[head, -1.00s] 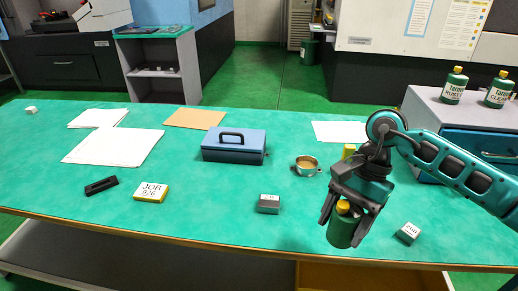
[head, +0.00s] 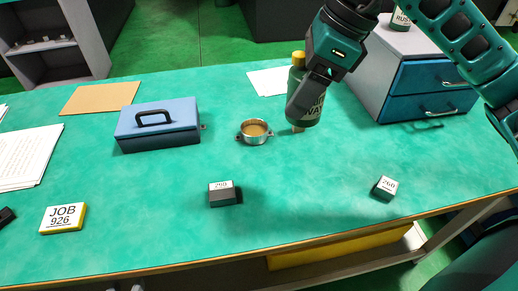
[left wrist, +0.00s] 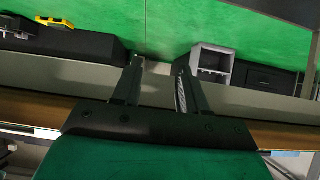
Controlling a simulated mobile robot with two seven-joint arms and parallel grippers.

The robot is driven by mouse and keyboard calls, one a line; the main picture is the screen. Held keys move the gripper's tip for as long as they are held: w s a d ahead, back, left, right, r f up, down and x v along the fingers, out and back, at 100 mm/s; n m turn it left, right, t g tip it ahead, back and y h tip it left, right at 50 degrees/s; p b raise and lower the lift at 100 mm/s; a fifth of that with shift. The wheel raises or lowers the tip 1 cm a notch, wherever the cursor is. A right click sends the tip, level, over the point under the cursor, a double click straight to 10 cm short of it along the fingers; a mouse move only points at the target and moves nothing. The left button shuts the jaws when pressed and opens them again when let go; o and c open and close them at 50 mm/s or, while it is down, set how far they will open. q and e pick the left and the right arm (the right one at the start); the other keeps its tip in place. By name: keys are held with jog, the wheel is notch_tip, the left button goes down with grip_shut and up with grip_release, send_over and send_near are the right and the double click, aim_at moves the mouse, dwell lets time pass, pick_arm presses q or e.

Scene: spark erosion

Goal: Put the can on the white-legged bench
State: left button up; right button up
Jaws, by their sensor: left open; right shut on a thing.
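The can (head: 303,104) is a dark green bottle with a yellow cap and a white label. My right gripper (head: 303,95) is shut on it and holds it upright over the back part of the teal-topped bench (head: 150,240), right of a small metal cup. I cannot tell whether its base touches the bench. My left gripper (left wrist: 160,65) is open and empty in the left wrist view, and is outside the head view.
The metal cup (head: 255,131) and blue box (head: 158,128) stand left of the can. Blue drawers (head: 425,85) stand right of it. Small blocks (head: 222,194) (head: 385,188) and a JOB 926 block (head: 63,218) lie nearer the front. The middle of the bench is largely clear.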

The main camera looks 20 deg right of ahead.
notch_tip(320, 180, down, 6)
jog(key=shift+s+f+b, duration=0.15)
jog(key=shift+f+b, duration=0.1)
jog(key=shift+b, duration=0.45)
notch_tip(320, 180, down, 10)
jog(key=shift+r+b, duration=0.25)
jog(key=shift+b, duration=0.45)
notch_tip(320, 180, down, 4)
jog(key=shift+r+b, duration=0.25)
jog(key=shift+b, duration=0.05)
jog(key=shift+f, duration=0.15)
pick_arm(q)
jog(key=shift+w+d+f+h, duration=0.3)
jog(key=shift+w+d+f, duration=0.15)
jog(key=shift+d+f, duration=0.2)
jog(key=shift+f, duration=0.1)
pick_arm(e)
jog(key=o, duration=1.2)
jog(key=shift+f, duration=0.1)
pick_arm(q)
jog(key=shift+s+f, duration=0.1)
jog(key=shift+f, duration=0.05)
pick_arm(e)
jog(key=shift+o, duration=0.2)
